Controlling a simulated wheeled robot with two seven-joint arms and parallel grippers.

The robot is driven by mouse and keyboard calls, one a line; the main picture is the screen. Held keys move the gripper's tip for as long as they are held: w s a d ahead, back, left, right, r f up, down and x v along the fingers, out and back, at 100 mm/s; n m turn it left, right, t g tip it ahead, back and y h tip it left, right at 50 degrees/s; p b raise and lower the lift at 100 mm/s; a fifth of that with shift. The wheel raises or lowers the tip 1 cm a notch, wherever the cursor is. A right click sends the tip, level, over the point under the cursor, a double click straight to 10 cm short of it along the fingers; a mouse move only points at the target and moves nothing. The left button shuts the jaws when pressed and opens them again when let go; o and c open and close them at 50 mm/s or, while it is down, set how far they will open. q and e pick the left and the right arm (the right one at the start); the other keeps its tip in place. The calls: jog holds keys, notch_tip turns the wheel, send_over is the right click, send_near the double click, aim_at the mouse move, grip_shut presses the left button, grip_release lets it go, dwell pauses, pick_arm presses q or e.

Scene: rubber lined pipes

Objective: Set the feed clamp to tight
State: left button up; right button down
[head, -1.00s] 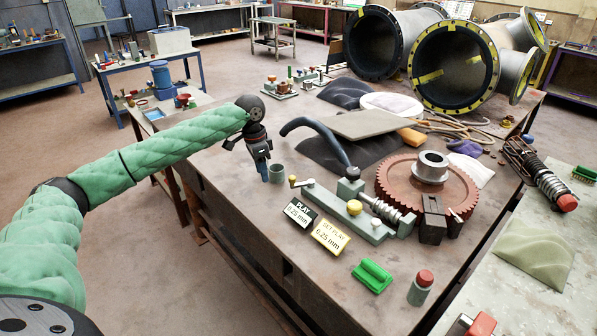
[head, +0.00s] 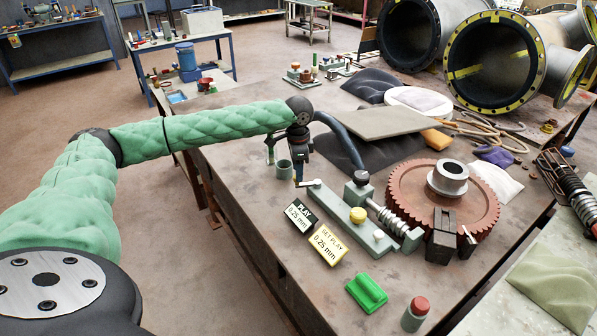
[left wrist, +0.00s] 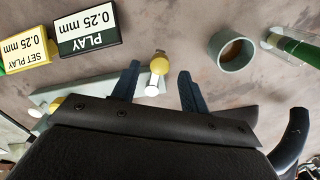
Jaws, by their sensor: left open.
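The grey worm-drive fixture (head: 345,208) lies on the bench, its worm (head: 388,217) beside a large rust-red gear (head: 410,190). Which part is the feed clamp I cannot tell. My left gripper (head: 299,181) is open, pointing down at that left end. My right gripper is out of view.
A grey-green cup (head: 284,169) stands close left of my gripper. A "PLAY 0.25 mm" sign (head: 300,216) and a yellow "SET PLAY 0.25 mm" sign (head: 327,245) lie in front. A green block (head: 367,292) and red-capped bottle (head: 415,313) stand nearer.

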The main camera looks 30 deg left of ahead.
pick_arm(q)
jog(key=shift+f, duration=1.2)
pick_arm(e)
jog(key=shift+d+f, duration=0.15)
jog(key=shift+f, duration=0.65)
pick_arm(q)
jog(key=shift+s, duration=0.1)
jog(key=shift+c, duration=0.4)
grip_shut()
jog(key=shift+a, duration=0.1)
